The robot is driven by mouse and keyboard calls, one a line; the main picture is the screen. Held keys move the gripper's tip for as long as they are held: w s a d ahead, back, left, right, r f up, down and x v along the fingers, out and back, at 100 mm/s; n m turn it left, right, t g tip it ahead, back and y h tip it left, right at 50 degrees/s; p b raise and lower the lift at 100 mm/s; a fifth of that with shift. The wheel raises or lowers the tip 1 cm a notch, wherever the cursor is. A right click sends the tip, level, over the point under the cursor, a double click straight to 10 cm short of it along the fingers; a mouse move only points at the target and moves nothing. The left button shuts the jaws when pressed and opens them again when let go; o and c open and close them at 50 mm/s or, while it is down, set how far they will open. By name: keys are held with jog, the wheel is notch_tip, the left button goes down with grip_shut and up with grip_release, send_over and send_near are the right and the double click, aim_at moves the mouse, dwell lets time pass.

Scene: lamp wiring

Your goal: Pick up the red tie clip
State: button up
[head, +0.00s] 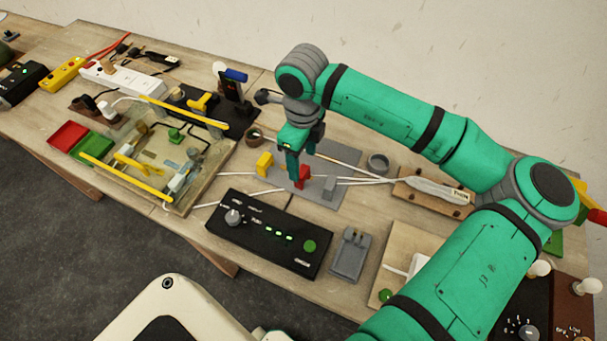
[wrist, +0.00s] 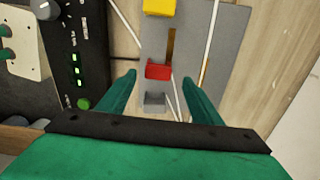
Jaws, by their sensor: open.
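The red tie clip (head: 303,176) stands on a grey mat (head: 335,200) near the middle of the table. In the wrist view the red clip (wrist: 159,71) lies between and slightly beyond the fingertips of my gripper (wrist: 159,78). My gripper (head: 298,178) is open and points down over the mat, with bare space on both sides of the clip. A yellow clip (head: 264,162) stands to the left on the same mat, and a grey clip (head: 329,188) to the right. Part of the red clip is hidden behind a finger in the head view.
White cables (head: 345,161) cross the mat near the clips. A black control box (head: 270,236) with green lights lies in front of the mat.

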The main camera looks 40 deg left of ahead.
aim_at(302, 171)
jog(key=shift+s+f, duration=0.15)
jog(key=shift+f, duration=2.6)
jog(key=c, duration=1.1)
